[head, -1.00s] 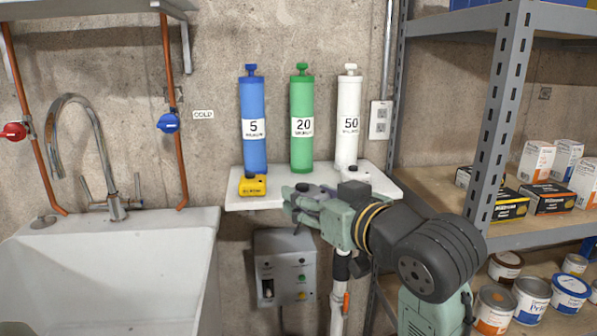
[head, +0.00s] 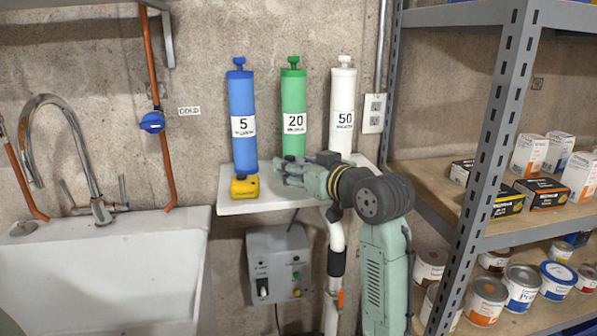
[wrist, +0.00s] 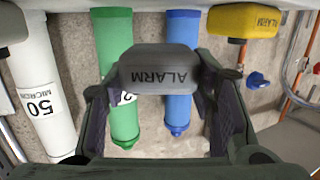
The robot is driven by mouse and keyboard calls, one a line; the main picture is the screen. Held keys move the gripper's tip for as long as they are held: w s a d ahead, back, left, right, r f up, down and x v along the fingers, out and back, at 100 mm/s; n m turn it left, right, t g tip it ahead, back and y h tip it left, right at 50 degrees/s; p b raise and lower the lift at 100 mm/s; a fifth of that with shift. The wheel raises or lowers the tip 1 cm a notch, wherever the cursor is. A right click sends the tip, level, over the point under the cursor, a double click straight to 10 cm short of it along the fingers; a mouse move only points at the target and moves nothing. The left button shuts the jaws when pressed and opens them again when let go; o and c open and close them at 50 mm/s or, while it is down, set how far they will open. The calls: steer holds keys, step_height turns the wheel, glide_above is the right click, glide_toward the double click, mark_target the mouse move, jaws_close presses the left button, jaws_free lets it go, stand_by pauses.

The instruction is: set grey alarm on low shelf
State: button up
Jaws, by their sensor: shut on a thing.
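The grey alarm (wrist: 160,72), a small box lettered ALARM, is between the two fingers of my gripper (wrist: 158,100) in the wrist view, which looks upside down. My gripper is shut on it. In the head view my gripper (head: 284,172) is at the white wall shelf (head: 232,207), in front of the green cylinder and right of the yellow alarm (head: 245,187). The yellow alarm also shows in the wrist view (wrist: 245,22). I cannot tell whether the grey alarm touches the shelf.
Blue (head: 242,120), green (head: 293,110) and white (head: 342,108) cylinders stand along the wall above the shelf. A pale box (wrist: 12,24) is cut off at the wrist view's left. A sink (head: 110,270) is left; a metal rack (head: 490,150) with cans and boxes is right.

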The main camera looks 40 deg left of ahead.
mark_target(298, 190)
steer(key=shift+w+a, duration=0.6)
steer(key=shift+w, duration=0.25)
steer(key=shift+f+p, duration=0.6)
steer(key=shift+f, duration=1.25)
steer(key=shift+f, duration=0.2)
steer(key=o, duration=1.2)
